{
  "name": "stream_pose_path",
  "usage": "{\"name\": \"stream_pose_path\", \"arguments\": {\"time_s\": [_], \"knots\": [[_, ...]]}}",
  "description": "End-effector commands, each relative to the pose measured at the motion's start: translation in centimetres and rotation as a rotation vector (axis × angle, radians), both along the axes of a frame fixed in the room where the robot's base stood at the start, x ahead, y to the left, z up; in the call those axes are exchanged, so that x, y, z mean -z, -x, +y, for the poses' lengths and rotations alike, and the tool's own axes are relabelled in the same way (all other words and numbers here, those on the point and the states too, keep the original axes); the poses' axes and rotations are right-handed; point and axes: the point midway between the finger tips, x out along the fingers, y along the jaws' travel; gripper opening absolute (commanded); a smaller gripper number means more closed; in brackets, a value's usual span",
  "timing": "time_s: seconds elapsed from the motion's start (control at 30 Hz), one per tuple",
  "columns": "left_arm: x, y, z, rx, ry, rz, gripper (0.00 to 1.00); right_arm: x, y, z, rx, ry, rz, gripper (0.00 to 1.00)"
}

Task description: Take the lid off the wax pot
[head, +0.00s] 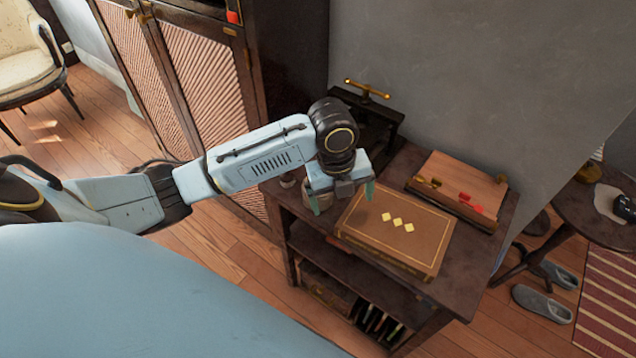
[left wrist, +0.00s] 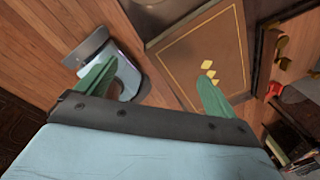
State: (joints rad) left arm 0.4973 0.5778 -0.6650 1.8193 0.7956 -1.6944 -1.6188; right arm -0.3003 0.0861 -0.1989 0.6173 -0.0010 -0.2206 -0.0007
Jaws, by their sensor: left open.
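The wax pot (head: 320,214) appears to be the small grey-brown pot on the cabinet top, left of the brown book, partly hidden by my left gripper (head: 341,204). In the left wrist view, a pale metallic pot (left wrist: 126,80) shows beside the left finger, with a flat grey piece at its upper left. I cannot tell whether that piece is its lid. My left gripper is open, its green fingers pointing down and spread apart. One finger is by the pot, the other over the book's edge. My right gripper is out of view.
The thick brown book (head: 395,245) with yellow diamonds fills the front of the dark cabinet top (head: 465,290). A wooden box (head: 460,180) with red and brass pieces lies behind it. A black press (head: 375,110) with a brass handle stands at the back.

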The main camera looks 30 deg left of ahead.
Motion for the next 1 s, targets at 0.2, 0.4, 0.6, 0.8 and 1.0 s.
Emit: {"name": "stream_pose_path", "arguments": {"time_s": [0.2, 0.4, 0.6, 0.8, 1.0], "knots": [[-5.8, -4.5, 6.1, 0.39, -0.112, 0.03, 0.94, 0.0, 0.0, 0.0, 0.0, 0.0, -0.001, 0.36], [-8.5, -5.7, 8.7, 0.548, -0.132, 0.051, 0.94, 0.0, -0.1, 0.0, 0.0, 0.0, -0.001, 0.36], [-6.1, -5.7, 9.0, 0.575, -0.13, 0.059, 0.94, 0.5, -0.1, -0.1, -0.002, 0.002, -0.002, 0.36], [-2.4, -5.7, 9.0, 0.573, -0.13, 0.056, 0.94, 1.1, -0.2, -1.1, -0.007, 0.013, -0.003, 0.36], [-0.7, -5.7, 9.0, 0.573, -0.131, 0.053, 0.94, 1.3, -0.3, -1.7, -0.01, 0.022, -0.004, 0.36]]}}
